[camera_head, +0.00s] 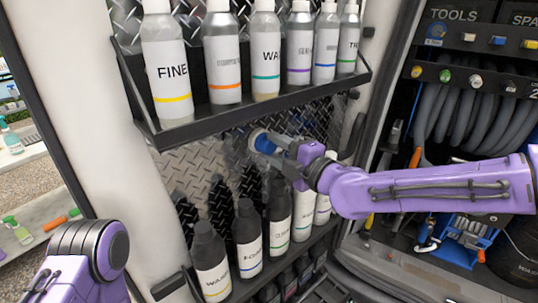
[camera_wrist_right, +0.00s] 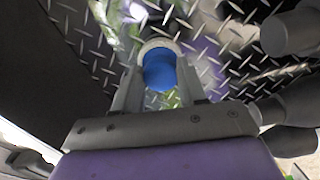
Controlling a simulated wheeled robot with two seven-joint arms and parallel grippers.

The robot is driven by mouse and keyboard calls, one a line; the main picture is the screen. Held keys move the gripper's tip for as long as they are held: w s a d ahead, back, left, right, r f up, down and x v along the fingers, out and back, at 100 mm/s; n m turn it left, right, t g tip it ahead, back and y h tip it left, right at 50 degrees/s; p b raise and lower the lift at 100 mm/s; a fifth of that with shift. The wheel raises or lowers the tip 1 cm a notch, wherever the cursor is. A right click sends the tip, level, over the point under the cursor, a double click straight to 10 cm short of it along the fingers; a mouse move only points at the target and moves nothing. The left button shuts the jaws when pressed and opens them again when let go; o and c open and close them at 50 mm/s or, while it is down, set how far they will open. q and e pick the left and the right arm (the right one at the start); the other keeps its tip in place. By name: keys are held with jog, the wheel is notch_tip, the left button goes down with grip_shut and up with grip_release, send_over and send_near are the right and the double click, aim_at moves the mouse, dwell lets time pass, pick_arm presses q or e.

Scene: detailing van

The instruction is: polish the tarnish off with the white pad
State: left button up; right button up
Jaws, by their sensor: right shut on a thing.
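My right gripper (camera_head: 285,146) reaches in from the right, between the two shelves, and is shut on the blue handle (camera_head: 264,143) of the white pad (camera_head: 253,138). In the right wrist view, the gripper's (camera_wrist_right: 158,85) fingers flank the blue handle (camera_wrist_right: 160,72), with the white pad (camera_wrist_right: 158,46) beyond it. The pad faces the diamond-plate panel (camera_head: 225,160) and is at or very near it; I cannot tell whether it touches. A dull, brownish patch of tarnish (camera_head: 195,163) shows on the panel left of the pad. My left gripper is out of frame.
White labelled bottles (camera_head: 220,60) line the upper shelf (camera_head: 250,108) above my right gripper. Dark-capped bottles (camera_head: 247,238) stand on the lower shelf below it. Hoses (camera_head: 475,120) and a tool rack (camera_head: 470,40) are at the right.

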jog(key=shift+s+a+b, duration=0.8)
jog(key=shift+a+b, duration=0.1)
jog(key=shift+a, duration=0.1)
jog(key=shift+w+d+r+b, duration=0.15)
jog(key=shift+r+b, duration=0.15)
jog(key=shift+b, duration=0.15)
jog(key=shift+w+d+f+b, duration=0.1)
jog(key=shift+w+d+b, duration=0.2)
jog(key=shift+b, duration=0.55)
jog(key=shift+s+a, duration=0.45)
jog(key=shift+s+a+b, duration=0.2)
jog(key=shift+a+b, duration=0.05)
jog(key=shift+b, duration=0.1)
jog(key=shift+s+a+b, duration=0.3)
jog(key=shift+s+a, duration=0.7)
jog(key=shift+a, duration=0.2)
